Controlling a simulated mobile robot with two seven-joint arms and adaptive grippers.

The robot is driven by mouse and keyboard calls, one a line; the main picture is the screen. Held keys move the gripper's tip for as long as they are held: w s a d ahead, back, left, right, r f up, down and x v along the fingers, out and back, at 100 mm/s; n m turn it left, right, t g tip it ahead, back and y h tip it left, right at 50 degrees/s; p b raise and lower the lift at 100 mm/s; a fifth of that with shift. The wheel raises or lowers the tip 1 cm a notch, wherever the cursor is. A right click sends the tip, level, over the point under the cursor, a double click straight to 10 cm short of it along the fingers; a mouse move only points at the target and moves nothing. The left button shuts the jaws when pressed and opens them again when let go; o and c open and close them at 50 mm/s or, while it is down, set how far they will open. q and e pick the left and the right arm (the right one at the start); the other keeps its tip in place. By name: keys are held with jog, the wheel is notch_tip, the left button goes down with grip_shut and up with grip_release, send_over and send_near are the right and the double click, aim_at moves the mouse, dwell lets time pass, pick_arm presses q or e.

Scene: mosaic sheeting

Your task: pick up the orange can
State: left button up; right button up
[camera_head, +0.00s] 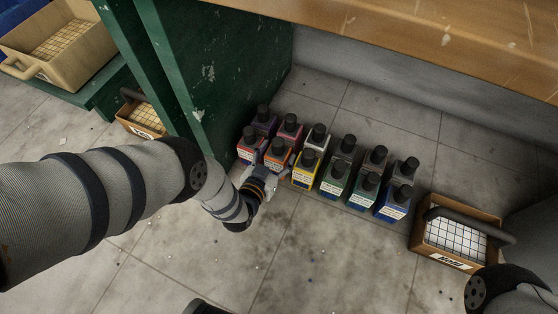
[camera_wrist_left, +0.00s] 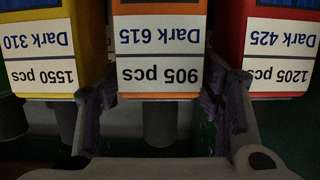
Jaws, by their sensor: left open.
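The orange can (camera_head: 277,158) is a box-shaped container with a black cap and white label, standing upright on the floor in the front row. It fills the middle of the left wrist view (camera_wrist_left: 160,80), upside down, its label reading "Dark 615" and "905 pcs". My left gripper (camera_head: 268,174) is low in front of it. In the left wrist view the open fingers (camera_wrist_left: 160,108) show on either side of the can, at the gaps to its neighbours. I cannot tell whether they touch it. My right gripper is not in view.
A red can (camera_head: 249,151) and a yellow can (camera_head: 304,174) stand close beside it; several more stand behind and right. A green cabinet side (camera_head: 235,80) is behind left. A wooden tabletop (camera_head: 450,50) overhangs. A brown crate (camera_head: 424,243) stands right. The front floor is clear.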

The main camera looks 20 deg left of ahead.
pick_arm(q)
jog(key=shift+w+f, duration=0.1)
jog(key=shift+w, duration=0.5)
jog(key=c, duration=1.2)
jog(key=shift+c, duration=1)
